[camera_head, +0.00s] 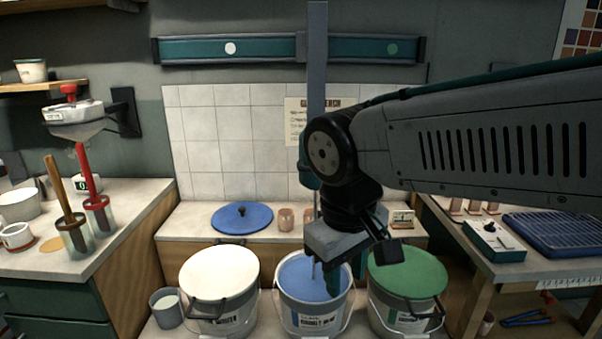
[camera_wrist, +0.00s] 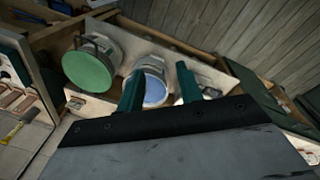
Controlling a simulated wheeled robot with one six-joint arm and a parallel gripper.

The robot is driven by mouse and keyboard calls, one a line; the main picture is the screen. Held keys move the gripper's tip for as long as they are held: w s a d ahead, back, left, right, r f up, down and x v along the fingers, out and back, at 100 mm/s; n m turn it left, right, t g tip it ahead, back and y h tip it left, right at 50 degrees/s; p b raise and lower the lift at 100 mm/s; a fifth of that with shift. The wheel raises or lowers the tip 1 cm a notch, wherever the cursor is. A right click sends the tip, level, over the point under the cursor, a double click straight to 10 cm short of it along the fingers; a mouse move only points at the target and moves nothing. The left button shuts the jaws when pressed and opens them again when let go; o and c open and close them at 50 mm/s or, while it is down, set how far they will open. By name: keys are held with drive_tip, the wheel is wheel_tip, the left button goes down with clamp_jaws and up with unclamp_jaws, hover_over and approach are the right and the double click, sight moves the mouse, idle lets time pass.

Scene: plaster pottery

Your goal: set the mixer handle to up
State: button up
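The mixer (camera_head: 317,75) appears to be the grey upright post hanging from the wall rail, with a teal part partly showing beside my arm joint and a thin rod reaching down toward the blue bucket (camera_head: 312,280). Its handle is not clearly visible; my arm covers much of the mixer's lower part. My gripper (camera_head: 346,274) is low in front of the mixer, pointing down over the blue bucket's right side. In the wrist view, the teal fingers (camera_wrist: 160,90) are apart with nothing held, and the blue bucket (camera_wrist: 155,92) shows beyond and between them.
A white-topped bucket (camera_head: 218,275) stands left of the blue one, a green-lidded bucket (camera_head: 408,272) right. A blue lid (camera_head: 242,217) and small cups lie on the counter behind. The wall rail (camera_head: 230,48) carries a white and a green dot. Side benches flank the buckets.

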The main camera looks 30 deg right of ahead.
drive_tip(key=w+d+g+h, duration=0.2)
drive_tip(key=w+d+h, duration=0.2)
drive_tip(key=d, duration=0.1)
drive_tip(key=n+t+h, duration=0.4)
drive_tip(key=h, duration=0.7)
approach(313, 169)
drive_tip(key=s+r+x, duration=0.1)
drive_tip(key=x, duration=0.8)
drive_tip(key=w+f+x, duration=0.1)
drive_tip(key=x, duration=0.1)
drive_tip(key=shift+d+f, duration=0.1)
clamp_jaws()
